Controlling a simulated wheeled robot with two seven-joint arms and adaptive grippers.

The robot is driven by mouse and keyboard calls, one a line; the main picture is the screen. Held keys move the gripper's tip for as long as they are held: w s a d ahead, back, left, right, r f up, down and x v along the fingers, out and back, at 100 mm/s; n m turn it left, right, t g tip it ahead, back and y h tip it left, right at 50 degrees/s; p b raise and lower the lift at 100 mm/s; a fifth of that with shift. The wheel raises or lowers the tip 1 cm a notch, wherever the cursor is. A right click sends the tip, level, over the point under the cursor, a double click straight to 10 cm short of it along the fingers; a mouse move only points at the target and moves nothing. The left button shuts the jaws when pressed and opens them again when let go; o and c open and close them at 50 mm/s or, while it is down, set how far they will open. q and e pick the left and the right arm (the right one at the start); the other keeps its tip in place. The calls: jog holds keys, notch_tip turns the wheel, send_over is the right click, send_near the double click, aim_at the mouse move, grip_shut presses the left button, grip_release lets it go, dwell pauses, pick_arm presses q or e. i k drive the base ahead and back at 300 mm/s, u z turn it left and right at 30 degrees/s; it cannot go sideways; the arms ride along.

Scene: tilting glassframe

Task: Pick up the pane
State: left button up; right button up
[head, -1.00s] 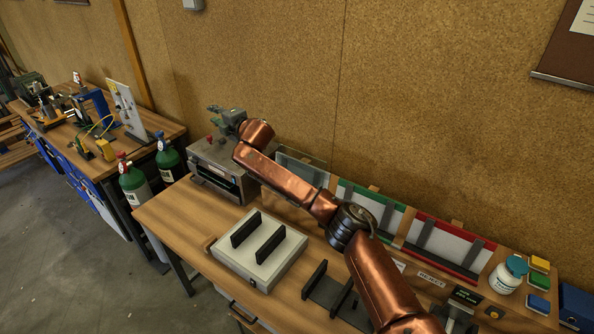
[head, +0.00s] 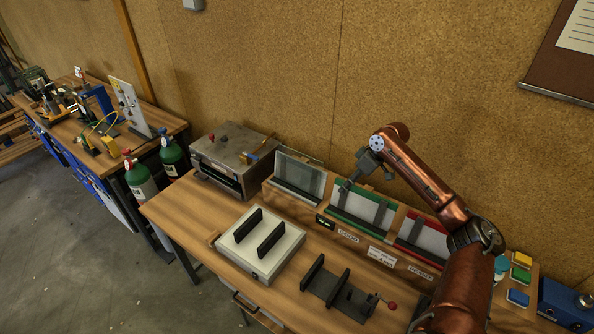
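A clear glass pane (head: 302,172) stands upright, leaning back in the leftmost bay of a wooden rack (head: 335,238) on the bench. My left gripper is not in view.
A red-framed bay (head: 424,238) is right of the green one. A grey metal box machine (head: 232,160) stands left of the rack. A white box with two black bars (head: 260,243) and a dark clamp fixture (head: 338,294) sit in front. Coloured blocks (head: 520,275) lie at right.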

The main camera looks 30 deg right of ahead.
aim_at(302, 172)
jog(key=i, duration=1)
